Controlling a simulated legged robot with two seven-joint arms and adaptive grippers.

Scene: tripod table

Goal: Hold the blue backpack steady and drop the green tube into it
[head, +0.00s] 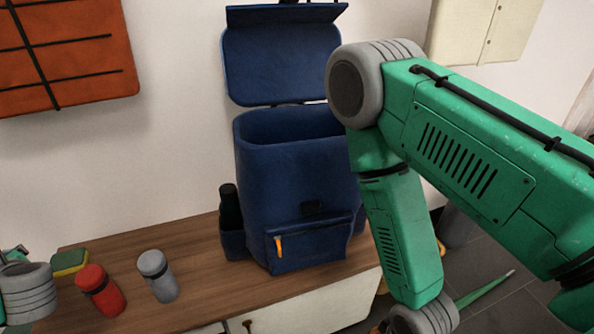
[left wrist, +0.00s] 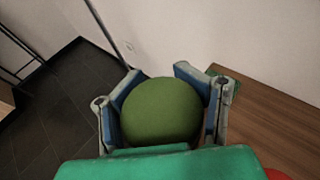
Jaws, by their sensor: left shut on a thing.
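The blue backpack (head: 297,180) stands upright on the wooden cabinet top, its flap raised at the back and its mouth open upward. My right arm passes in front of its right side. My left gripper (left wrist: 162,100) is shut on the green tube (left wrist: 160,112), whose rounded end shows between the two fingers in the left wrist view. In the head view only part of my left arm shows at the left edge, away from the backpack. My right gripper is out of view below the frame.
A red canister (head: 101,290) and a grey canister (head: 158,276) stand on the cabinet top (head: 195,245) left of the backpack. A green and yellow block (head: 70,262) lies behind them. A dark bottle (head: 230,207) sits in the backpack's side pocket. An orange panel (head: 95,55) hangs on the wall.

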